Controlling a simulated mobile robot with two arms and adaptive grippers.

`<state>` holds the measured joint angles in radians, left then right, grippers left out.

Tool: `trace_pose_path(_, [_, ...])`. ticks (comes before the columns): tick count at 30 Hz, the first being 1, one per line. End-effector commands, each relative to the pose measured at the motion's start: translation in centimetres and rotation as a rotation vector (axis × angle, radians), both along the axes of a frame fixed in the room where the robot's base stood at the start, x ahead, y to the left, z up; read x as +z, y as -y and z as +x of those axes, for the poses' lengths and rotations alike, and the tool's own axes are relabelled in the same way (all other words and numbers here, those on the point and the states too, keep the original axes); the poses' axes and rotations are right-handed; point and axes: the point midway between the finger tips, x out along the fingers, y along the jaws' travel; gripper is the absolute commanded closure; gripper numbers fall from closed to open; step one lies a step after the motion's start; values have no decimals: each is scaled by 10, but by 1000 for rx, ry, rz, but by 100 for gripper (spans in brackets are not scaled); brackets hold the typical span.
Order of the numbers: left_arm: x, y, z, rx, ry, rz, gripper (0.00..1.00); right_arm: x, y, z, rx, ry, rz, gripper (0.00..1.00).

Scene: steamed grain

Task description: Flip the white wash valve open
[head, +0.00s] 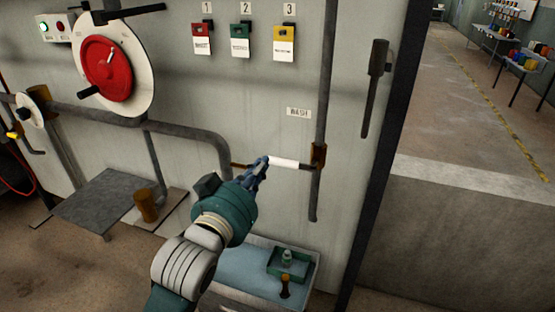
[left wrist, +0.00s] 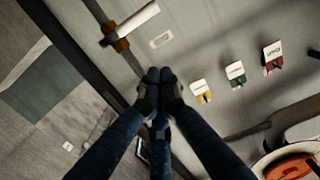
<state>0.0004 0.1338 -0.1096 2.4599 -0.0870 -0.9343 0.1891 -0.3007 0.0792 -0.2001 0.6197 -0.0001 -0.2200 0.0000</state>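The white wash valve handle (head: 284,163) lies about level, across the upright pipe, and points left from its brown valve body (head: 319,155). A WASH label (head: 299,112) is on the wall above it. My left gripper (head: 264,164) is at the handle's free left end in the head view. In the left wrist view the fingertips (left wrist: 158,77) are together with nothing seen between them. The white handle (left wrist: 138,19) shows there beyond the tips, apart from them in the picture. Whether a finger touches it I cannot tell. My right gripper is not in view.
The upright pipe (head: 326,80) runs down the wall panel. A bent grey pipe (head: 185,130) is left of my gripper. A dark lever (head: 375,85) hangs at right.

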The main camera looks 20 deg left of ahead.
Motion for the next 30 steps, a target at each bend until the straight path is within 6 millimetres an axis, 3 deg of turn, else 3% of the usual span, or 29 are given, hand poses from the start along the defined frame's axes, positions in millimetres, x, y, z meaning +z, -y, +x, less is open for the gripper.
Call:
trace_pose_path(5, [0, 0, 1, 0, 0, 0, 100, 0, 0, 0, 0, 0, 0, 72])
trace_pose_path(10, [0, 1, 15, 0, -1, 0, 100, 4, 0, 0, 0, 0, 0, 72])
trace_pose_path(23, [-3, 4, 102, 0, -2, 0, 100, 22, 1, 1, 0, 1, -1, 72])
trace_pose_path(25, [-19, 4, 104, 0, -8, 0, 100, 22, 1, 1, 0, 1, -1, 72])
trace_pose_path(30, [-38, 4, 107, 0, -4, -1, 100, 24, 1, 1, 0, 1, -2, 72])
